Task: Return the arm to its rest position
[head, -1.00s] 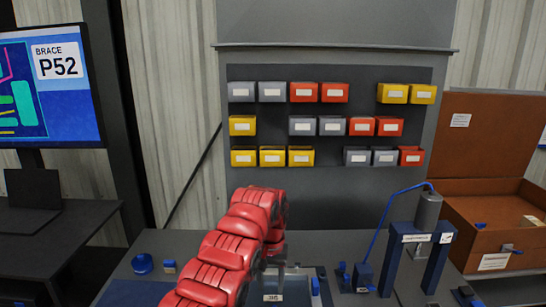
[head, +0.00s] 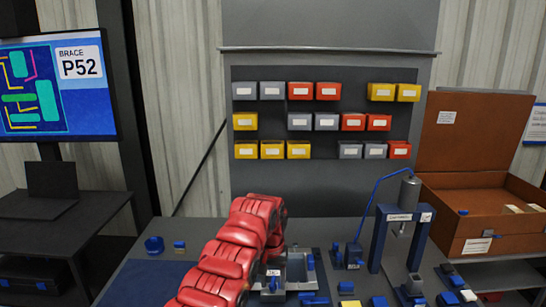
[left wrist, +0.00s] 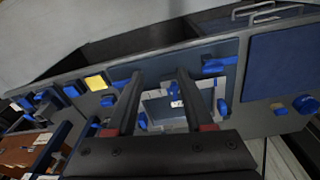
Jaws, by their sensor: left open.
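My left arm (head: 230,255), in red covers, reaches in from the bottom of the head view over the workbench. My left gripper (left wrist: 160,76) shows in the left wrist view with its two dark fingers apart and nothing between them. Beyond the fingers is a grey open fixture (left wrist: 160,108) with blue parts around it on the bench. In the head view the arm's end is beside this fixture (head: 302,268) and hides part of it. My right gripper does not show.
A blue-framed press (head: 384,240) stands to the right of the fixture, with small blue and yellow blocks in front. An open brown case (head: 455,222) is at the far right. Bins (head: 300,91) hang on the back panel. A monitor (head: 55,85) stands left.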

